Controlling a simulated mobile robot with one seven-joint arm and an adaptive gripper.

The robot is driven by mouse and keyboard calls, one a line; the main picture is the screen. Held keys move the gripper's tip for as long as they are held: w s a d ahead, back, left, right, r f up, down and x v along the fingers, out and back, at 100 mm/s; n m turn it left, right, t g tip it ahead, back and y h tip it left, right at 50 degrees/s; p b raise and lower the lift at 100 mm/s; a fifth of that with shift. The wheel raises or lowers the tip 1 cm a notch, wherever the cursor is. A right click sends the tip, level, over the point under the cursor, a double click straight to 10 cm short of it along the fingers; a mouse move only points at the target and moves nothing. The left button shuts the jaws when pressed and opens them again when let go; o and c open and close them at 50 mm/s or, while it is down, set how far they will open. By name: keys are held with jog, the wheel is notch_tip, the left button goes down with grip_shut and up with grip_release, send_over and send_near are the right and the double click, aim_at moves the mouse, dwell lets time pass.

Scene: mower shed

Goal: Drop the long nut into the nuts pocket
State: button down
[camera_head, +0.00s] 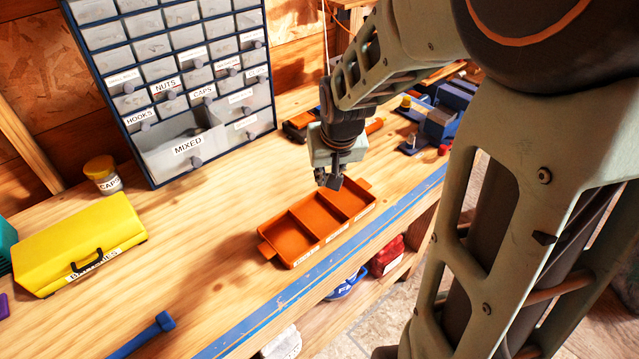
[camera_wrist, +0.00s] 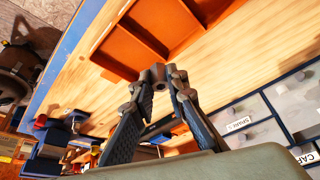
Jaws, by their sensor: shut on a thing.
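My gripper (camera_head: 331,180) is shut on the long nut and hangs near the back edge of the orange tray, around its middle and right pockets. In the wrist view, the fingertips (camera_wrist: 161,82) pinch the long nut (camera_wrist: 159,73), a small brownish-grey cylinder with a dark hole in its end. In the head view, the nut cannot be made out. The orange tray (camera_head: 268,250) has three pockets in a row and end handles. Its front labels are too small to read. It also shows in the wrist view (camera_wrist: 122,62), beyond the fingertips.
A drawer cabinet (camera_head: 180,80) with labels such as NUTS and MIXED stands behind. A yellow case (camera_head: 80,250) and a CAPS jar (camera_head: 103,175) sit left. A blue tool (camera_head: 145,335) lies in front. The bench between case and tray is clear.

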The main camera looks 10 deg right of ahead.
notch_tip(320, 180, down, 5)
jog(key=b, duration=0.3)
jog(key=shift+f, duration=0.15)
jog(key=c, duration=1.8)
grip_release()
notch_tip(320, 180, up, 10)
jog(key=shift+r, duration=0.1)
